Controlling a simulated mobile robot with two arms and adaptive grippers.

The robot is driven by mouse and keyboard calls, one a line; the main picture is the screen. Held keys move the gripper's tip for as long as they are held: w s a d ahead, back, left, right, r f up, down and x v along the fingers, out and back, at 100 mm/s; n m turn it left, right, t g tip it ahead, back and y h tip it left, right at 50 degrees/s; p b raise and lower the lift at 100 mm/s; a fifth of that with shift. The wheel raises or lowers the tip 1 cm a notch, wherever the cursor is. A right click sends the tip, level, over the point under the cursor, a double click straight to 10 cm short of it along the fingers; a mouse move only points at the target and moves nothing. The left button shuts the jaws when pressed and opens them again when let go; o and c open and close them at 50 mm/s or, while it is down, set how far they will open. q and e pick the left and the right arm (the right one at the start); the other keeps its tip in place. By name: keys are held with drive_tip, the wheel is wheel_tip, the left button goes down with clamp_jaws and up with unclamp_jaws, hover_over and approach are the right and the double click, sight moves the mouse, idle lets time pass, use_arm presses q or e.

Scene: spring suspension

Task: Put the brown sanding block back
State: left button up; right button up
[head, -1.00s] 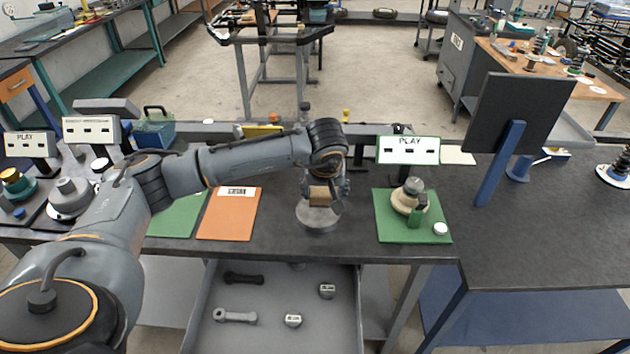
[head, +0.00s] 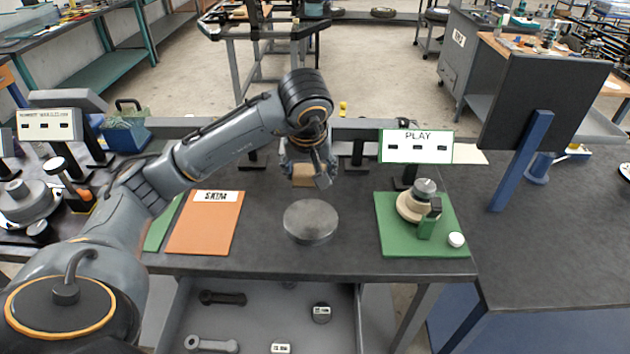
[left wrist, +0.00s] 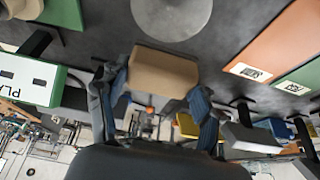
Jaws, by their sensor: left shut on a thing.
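The brown sanding block (head: 302,183) is held in my left gripper (head: 306,170), above the bench and behind the round grey metal disc (head: 311,221). In the left wrist view the block (left wrist: 164,72) sits between the two fingers, which close on its sides. The disc also shows in the left wrist view (left wrist: 172,14), apart from the block with a gap of dark bench between them. My right gripper is in neither view.
An orange mat (head: 206,225) lies left of the disc. A green mat (head: 395,236) with a stacked spring part (head: 420,203) lies right, behind it a PLAY sign (head: 416,146). An open drawer (head: 255,310) below holds several small parts. A dark panel (head: 530,100) stands at right.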

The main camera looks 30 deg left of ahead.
use_arm(q)
drive_tip(key=w+a+f, duration=0.1)
drive_tip(key=w+f, duration=0.1)
drive_tip(key=w, duration=0.1)
drive_tip(key=w+a+f+p, duration=0.1)
drive_tip(key=w+a+f, duration=0.1)
drive_tip(key=f, duration=0.1)
drive_tip(key=w+a+f+p, duration=0.1)
drive_tip(key=w+a+f, duration=0.1)
drive_tip(key=w, duration=0.1)
drive_tip(key=shift+w+f, duration=0.2)
drive_tip(key=shift+w, duration=0.15)
drive_tip(key=shift+w+a+f+p, duration=0.3)
drive_tip(key=shift+w+f, duration=0.1)
drive_tip(key=shift+f, duration=0.05)
wheel_tip(320, 180, down, 3)
drive_tip(key=shift+w+f+p, duration=0.1)
drive_tip(key=shift+w+p, duration=0.05)
drive_tip(key=shift+p, duration=0.55)
drive_tip(key=shift+a+f, duration=0.1)
drive_tip(key=shift+f, duration=0.1)
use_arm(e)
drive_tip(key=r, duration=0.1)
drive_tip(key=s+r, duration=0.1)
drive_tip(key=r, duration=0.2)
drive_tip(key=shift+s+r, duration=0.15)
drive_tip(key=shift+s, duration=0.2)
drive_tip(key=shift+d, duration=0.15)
